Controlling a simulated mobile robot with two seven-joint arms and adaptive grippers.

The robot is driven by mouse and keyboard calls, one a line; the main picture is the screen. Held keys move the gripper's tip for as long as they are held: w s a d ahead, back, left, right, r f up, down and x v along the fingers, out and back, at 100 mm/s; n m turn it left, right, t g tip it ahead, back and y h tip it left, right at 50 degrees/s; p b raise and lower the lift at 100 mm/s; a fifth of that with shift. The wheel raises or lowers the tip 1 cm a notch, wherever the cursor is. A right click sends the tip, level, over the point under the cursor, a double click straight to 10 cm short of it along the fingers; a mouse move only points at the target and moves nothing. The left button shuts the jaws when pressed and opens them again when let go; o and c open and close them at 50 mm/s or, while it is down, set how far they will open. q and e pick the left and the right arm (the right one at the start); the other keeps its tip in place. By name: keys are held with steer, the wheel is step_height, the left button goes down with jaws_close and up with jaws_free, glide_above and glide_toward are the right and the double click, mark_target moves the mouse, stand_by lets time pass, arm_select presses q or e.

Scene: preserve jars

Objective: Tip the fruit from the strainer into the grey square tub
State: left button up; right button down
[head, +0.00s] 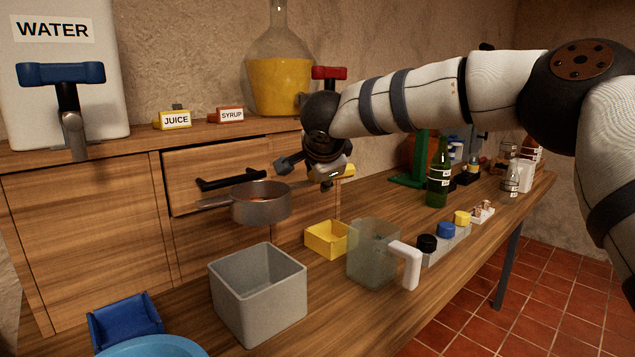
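The strainer (260,204) is a dark metal, pan-shaped bowl, held in the air above and behind the grey square tub. A little reddish fruit shows inside it, mostly hidden by the rim. It looks roughly level. My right gripper (318,178) comes in from the right and is at the strainer's handle, to the right of the bowl; it appears shut on it, though the grip is partly hidden. The grey square tub (258,305) stands on the counter, open at the top; its visible inner walls are bare. My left gripper is not in view.
A yellow tub (327,238) and a greenish jug (372,252) stand right of the grey tub. A blue tub (124,322) and a light blue round dish (152,347) are at front left. Drawers and the water dispenser (60,75) stand behind. Bottles line the right.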

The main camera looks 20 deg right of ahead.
steer(key=shift+s+a+r, duration=0.1)
steer(key=shift+r, duration=0.05)
steer(key=shift+s+f+t, duration=0.1)
steer(key=shift+f+t, duration=0.2)
steer(key=shift+f, duration=0.4)
steer(key=shift+f+t, duration=0.3)
steer(key=shift+f, duration=0.3)
